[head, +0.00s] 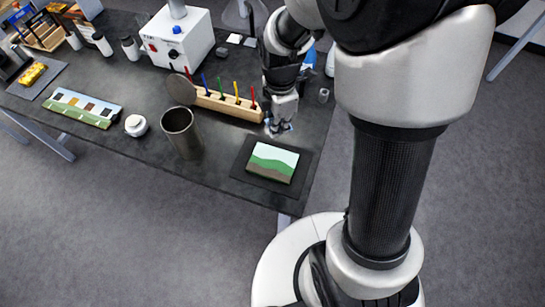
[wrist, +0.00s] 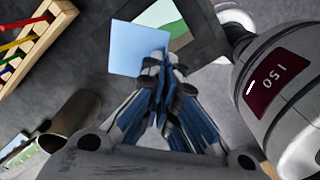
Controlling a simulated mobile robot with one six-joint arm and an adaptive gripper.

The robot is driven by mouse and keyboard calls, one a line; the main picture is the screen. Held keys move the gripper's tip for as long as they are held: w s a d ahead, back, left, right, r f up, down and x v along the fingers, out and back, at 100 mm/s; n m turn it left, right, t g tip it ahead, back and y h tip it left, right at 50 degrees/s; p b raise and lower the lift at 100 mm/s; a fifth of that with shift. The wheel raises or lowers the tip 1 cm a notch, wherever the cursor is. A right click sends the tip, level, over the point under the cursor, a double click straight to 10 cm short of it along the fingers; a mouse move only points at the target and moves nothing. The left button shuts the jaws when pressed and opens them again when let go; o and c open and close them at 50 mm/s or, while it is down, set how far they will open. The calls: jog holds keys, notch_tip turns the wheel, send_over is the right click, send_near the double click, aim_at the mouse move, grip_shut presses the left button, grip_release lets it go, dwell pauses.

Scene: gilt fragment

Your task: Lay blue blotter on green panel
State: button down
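The blue blotter (wrist: 138,48) is a flat light-blue square in the wrist view, with its lower right corner at my fingertips. My gripper (wrist: 163,66) appears shut on that corner. In the head view my gripper (head: 280,127) hangs above the table, just behind the green panel; only a little blue shows there. The green panel (head: 272,162) is a small painted board with pale sky, green hills and a brown strip. It lies flat on a dark mat (head: 250,183) near the table's front right corner. In the wrist view the blotter partly covers the panel (wrist: 168,17).
A metal cup (head: 181,135) and a lidded white jar (head: 136,125) stand left of the panel. A wooden rack (head: 228,104) with coloured sticks is behind them. A white box with knobs (head: 178,40) stands farther back.

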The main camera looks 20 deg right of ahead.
aim_at(279, 167)
jog(key=f+n+b, duration=0.1)
jog(key=f+n, duration=0.2)
jog(key=f, duration=0.2)
jog(key=s+f+n+b, duration=0.1)
jog(key=f+n, duration=0.2)
jog(key=f, duration=0.3)
jog(key=f+n+b, duration=0.1)
jog(key=f+n, duration=0.2)
jog(key=f, duration=0.3)
jog(key=shift+s+n, duration=0.25)
jog(key=shift+n, duration=0.15)
jog(key=shift+f+b, duration=0.15)
jog(key=shift+b, duration=0.25)
jog(key=c, duration=1.8)
grip_release()
